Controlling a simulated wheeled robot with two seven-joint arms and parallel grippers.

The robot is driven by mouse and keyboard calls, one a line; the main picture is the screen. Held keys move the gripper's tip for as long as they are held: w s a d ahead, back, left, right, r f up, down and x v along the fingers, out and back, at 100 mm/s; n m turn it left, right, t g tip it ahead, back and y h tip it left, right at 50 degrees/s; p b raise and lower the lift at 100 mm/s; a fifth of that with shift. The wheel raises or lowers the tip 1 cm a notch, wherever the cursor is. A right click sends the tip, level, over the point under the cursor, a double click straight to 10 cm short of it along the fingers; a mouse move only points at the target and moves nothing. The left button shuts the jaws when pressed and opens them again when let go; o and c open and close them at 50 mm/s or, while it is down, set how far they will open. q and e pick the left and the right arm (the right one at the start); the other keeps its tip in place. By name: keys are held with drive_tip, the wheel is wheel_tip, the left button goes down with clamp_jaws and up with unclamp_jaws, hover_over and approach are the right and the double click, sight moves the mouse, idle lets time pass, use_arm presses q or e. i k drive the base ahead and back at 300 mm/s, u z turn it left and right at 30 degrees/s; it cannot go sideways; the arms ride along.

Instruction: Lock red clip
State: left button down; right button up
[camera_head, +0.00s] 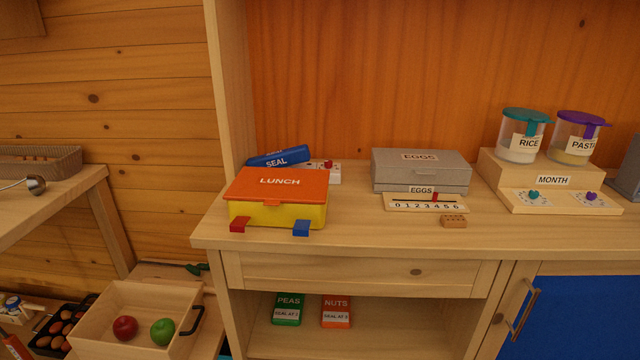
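The lunch box has an orange lid (277,183) marked LUNCH and a yellow body (277,215). It stands at the left end of the wooden counter. The lid lies down on the body. The red clip (240,225) is at the box's front left, low and sticking outward, apart from the lid's edge. The blue clip (301,228) is at the front right in a similar low position. Neither of my grippers is in view.
A blue SEAL item (279,158) and a white block with a red knob (328,168) are behind the box. A grey EGGS carton (421,168) and number strip (425,203) stand to the right. The counter before the box is clear. A wooden post (231,90) rises behind left.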

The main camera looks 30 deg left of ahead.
sight(238, 225)
drive_tip(key=z, duration=0.55)
drive_tip(key=k, duration=0.85)
drive_tip(key=u, duration=1.4)
